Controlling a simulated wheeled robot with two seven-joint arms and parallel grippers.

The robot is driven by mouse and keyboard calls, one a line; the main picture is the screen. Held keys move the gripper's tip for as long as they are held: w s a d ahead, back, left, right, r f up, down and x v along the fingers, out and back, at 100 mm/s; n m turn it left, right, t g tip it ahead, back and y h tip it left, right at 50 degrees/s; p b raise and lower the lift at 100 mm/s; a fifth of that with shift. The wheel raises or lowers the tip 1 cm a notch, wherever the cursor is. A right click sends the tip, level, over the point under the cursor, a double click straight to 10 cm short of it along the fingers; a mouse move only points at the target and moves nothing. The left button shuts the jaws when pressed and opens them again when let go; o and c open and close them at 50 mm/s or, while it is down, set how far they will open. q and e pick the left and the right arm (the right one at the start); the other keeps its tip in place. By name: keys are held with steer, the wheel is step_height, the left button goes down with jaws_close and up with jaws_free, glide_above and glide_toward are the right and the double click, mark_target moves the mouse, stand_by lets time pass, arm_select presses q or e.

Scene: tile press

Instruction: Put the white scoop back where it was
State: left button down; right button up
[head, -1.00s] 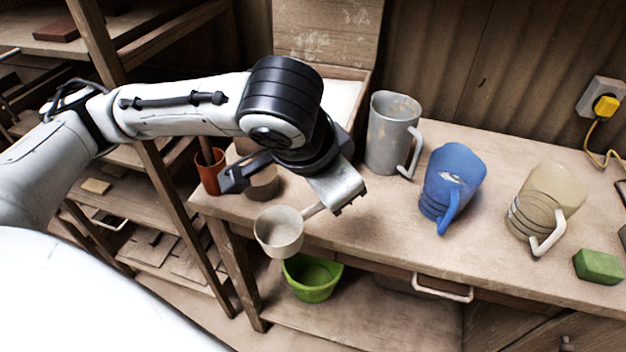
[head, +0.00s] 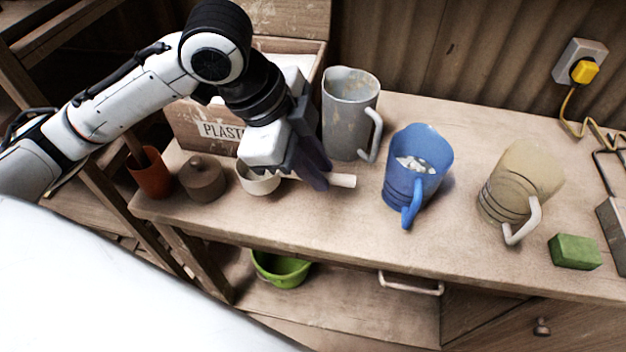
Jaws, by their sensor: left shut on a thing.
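The white scoop (head: 258,183) is at the left part of the bench, in front of the box marked "PLASTI…". Its cup is on the left and its pale handle (head: 341,181) points right. My left gripper (head: 316,178) comes down over the scoop and is shut on its handle. The gripper hides part of the handle and the back of the cup. I cannot tell whether the scoop touches the bench top or hangs just above it. My right gripper is not in view.
A brown lidded pot (head: 202,182) and a red-brown cup (head: 151,175) stand left of the scoop. A grey jug (head: 347,115), a blue jug (head: 416,165) with white pieces and a beige jug (head: 519,182) stand right. A green block (head: 575,251) lies far right.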

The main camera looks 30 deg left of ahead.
arm_select(q)
step_height(320, 180, down, 4)
steer(key=shift+r+b, duration=0.1)
steer(key=shift+b, duration=0.25)
steer(key=c, duration=1.6)
jaws_free()
steer(key=shift+c, duration=0.2)
steer(key=p+v, duration=0.2)
steer(key=v, duration=1)
steer(key=shift+r, duration=0.1)
